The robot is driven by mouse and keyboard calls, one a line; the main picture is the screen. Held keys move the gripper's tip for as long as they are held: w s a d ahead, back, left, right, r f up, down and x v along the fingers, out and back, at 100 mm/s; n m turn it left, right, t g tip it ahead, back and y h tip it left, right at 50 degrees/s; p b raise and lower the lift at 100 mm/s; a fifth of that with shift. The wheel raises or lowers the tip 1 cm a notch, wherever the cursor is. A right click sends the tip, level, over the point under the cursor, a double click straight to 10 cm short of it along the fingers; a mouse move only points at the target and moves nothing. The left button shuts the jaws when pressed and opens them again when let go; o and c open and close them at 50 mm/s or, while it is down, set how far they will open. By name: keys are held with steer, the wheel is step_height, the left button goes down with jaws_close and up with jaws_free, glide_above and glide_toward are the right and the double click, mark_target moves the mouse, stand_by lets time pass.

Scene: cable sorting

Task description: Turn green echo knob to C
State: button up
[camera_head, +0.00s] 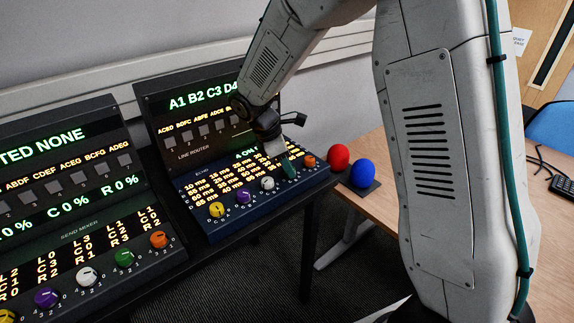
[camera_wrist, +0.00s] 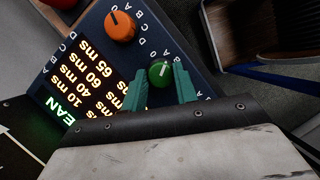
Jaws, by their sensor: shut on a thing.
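The green echo knob (camera_wrist: 159,72) sits on the dark blue echo panel (camera_wrist: 88,38) in the wrist view. My gripper (camera_wrist: 161,84) has one teal finger on each side of it and is shut on it. Letters are printed around the knob, but I cannot tell for sure which one the mark meets. In the head view my gripper (camera_head: 288,168) stands on the echo panel, between the white and orange knobs, and hides the green knob.
On the echo panel, the orange knob (camera_wrist: 120,26) is close beside. White (camera_head: 268,184), purple (camera_head: 243,197) and yellow (camera_head: 217,210) knobs sit to the left in the head view. The send mixer (camera_head: 125,258) stands left. A red ball (camera_head: 339,157) and blue ball (camera_head: 362,173) are right.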

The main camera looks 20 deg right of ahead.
steer(key=m+g, duration=0.1)
steer(key=m, duration=0.2)
steer(key=m+g+y, duration=0.1)
steer(key=m, duration=0.2)
steer(key=shift+w+d+y, duration=0.15)
steer(key=shift+d+y, duration=0.05)
steer(key=shift+y, duration=0.1)
steer(key=m+y, duration=0.1)
steer(key=m, duration=0.2)
steer(key=m+g+y, duration=0.1)
steer(key=m, duration=0.2)
steer(key=shift+d, duration=0.15)
steer(key=shift+m, duration=0.4)
steer(key=o, duration=1)
steer(key=shift+w, duration=0.1)
steer(key=v, duration=0.7)
steer(key=shift+w+r, duration=0.15)
steer(key=shift+r, duration=0.2)
